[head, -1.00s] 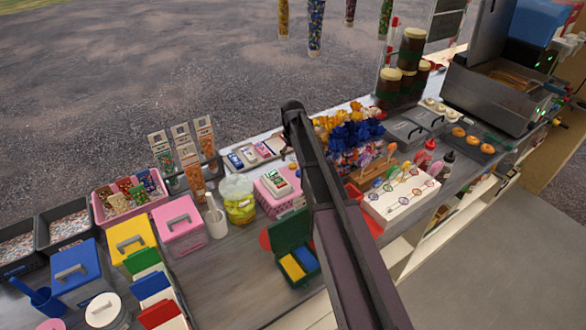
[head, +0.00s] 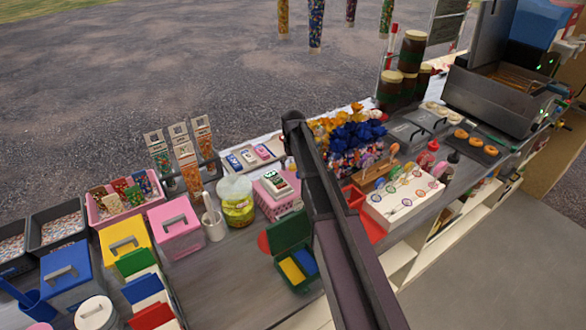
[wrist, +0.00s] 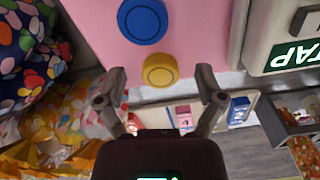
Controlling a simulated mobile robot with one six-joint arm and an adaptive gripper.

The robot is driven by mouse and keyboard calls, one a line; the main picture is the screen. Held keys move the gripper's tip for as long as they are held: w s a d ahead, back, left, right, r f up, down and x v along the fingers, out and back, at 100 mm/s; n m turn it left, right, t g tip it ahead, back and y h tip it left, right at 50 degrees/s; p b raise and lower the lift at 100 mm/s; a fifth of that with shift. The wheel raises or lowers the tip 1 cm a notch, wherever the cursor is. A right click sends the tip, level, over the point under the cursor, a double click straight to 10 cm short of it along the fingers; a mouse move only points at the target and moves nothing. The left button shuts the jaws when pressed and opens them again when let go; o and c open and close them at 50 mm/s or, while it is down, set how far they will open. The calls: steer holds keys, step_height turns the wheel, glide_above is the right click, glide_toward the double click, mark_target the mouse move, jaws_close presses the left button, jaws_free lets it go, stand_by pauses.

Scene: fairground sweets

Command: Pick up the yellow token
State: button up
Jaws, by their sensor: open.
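In the wrist view a round yellow token (wrist: 160,70) lies flat on a pink surface (wrist: 88,14), close to its edge. A larger blue token (wrist: 143,20) lies just beyond it. My gripper (wrist: 161,76) is open, with one finger on each side of the yellow token in the picture and nothing held. I cannot tell how far the fingers are above it. In the head view my arm hides the gripper and the tokens; a pink box (head: 268,207) with a card reader on top stands left of the arm.
The card reader (wrist: 288,45) marked TAP sits right of the tokens in the wrist view. Colourful dotted wrappings (wrist: 25,60) crowd the left. In the head view a sweet jar (head: 236,205) stands left of the pink box, and a green box (head: 285,235) stands in front.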

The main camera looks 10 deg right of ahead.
steer(key=c, duration=0.9)
steer(key=shift+r, duration=0.15)
step_height(320, 180, up, 3)
steer(key=p, duration=0.3)
steer(key=s, duration=0.5)
steer(key=s+a+r+p, duration=0.1)
steer(key=s, duration=0.4)
steer(key=s+a+p, duration=0.1)
steer(key=s, duration=0.5)
steer(key=shift+r, duration=0.35)
steer(key=shift+w, duration=0.1)
steer(key=w+a+r+p, duration=0.1)
steer(key=w+a, duration=0.1)
steer(key=w, duration=0.1)
steer(key=w+a+r+p, duration=0.2)
steer(key=w, duration=0.2)
steer(key=w+a+r+p, duration=0.2)
steer(key=w+a, duration=0.1)
steer(key=w, duration=0.1)
steer(key=shift+w+r, duration=0.15)
